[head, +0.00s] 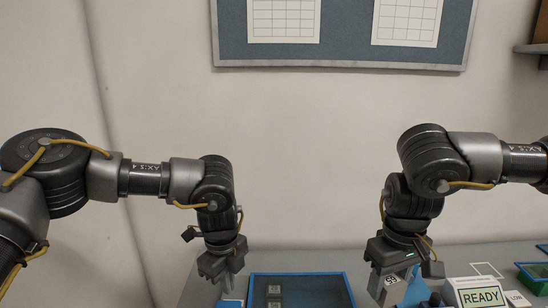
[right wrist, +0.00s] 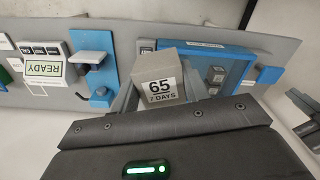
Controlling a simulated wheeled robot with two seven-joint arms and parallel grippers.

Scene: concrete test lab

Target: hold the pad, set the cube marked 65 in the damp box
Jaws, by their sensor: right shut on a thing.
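The grey cube marked 65 (right wrist: 160,87) is between the fingers of my right gripper (head: 386,288), which is shut on it. Its white label, reading "65" and "7 DAYS", faces the right wrist camera, and the cube also shows in the head view (head: 391,280). A blue-rimmed box (head: 298,275) lies between the two grippers, with small grey cubes (head: 274,289) inside. My left gripper (head: 225,284) points down left of the box, just above a blue piece (head: 232,303) that may be the pad. Whether it touches that piece is unclear, and its jaw opening cannot be made out.
A READY display (head: 481,297) stands at the right, with a LOW label (head: 517,299) beside it. A blue stand with a pale top (right wrist: 92,58) is near the held cube. A green-edged tray (head: 535,272) is at the far right. A board hangs on the wall behind.

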